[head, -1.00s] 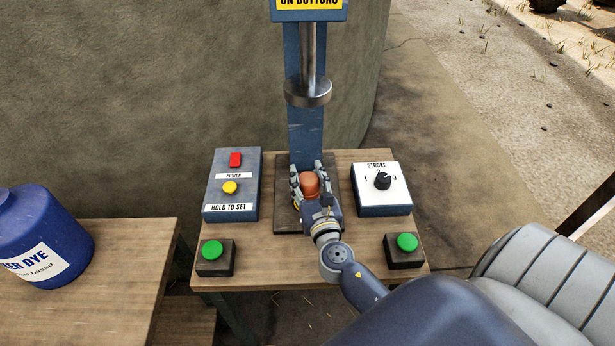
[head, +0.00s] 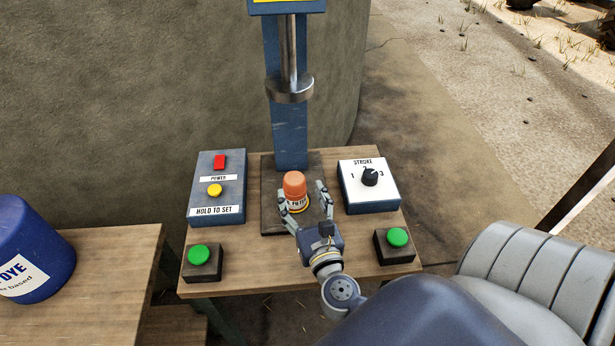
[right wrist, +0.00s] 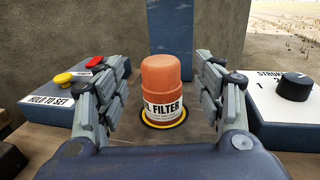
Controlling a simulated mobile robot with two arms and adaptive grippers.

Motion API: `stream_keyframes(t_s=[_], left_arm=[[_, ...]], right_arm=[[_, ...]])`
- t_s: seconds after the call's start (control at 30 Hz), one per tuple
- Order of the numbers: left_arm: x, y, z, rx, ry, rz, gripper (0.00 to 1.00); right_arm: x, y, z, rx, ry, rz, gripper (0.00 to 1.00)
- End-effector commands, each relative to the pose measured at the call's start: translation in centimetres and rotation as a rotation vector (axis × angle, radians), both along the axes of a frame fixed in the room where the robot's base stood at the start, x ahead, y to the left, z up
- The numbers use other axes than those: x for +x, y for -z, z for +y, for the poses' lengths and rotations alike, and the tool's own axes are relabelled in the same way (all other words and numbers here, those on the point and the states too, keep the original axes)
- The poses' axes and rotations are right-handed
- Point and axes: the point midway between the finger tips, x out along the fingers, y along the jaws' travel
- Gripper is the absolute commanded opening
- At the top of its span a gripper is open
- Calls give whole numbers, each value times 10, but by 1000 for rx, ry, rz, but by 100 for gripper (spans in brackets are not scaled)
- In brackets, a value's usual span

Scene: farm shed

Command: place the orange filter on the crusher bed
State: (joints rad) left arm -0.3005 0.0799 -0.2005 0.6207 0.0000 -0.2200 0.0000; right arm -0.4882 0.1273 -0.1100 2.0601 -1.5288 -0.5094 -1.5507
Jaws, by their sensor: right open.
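The orange filter (head: 294,187) stands upright on the crusher bed (head: 270,219), under the round press head (head: 290,90). In the right wrist view the filter (right wrist: 166,88) stands on a yellow ring mark (right wrist: 149,123), its label facing me. My right gripper (head: 305,202) is open, with one finger on each side of the filter. In the right wrist view both fingers are apart from the filter, with a gap on each side. My left gripper is not in view.
A blue power box (head: 217,187) stands left of the bed, a white stroke dial box (head: 368,184) right of it. Green buttons (head: 200,255) (head: 397,238) sit at the table's front corners. A blue dye jug (head: 30,255) stands on the left bench.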

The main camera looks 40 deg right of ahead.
Motion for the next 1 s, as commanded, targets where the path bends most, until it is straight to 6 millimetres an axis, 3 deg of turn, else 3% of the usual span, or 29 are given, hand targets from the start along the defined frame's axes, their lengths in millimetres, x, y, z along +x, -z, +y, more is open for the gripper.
stream_keyframes(t_s=[0.1,0.3,1.0], left_arm=[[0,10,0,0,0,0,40],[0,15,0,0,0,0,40],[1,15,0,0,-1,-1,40]], right_arm=[[-21,4,8,2,-1,2,63],[-39,1,14,0,0,0,63],[-42,0,16,1,0,0,63]])
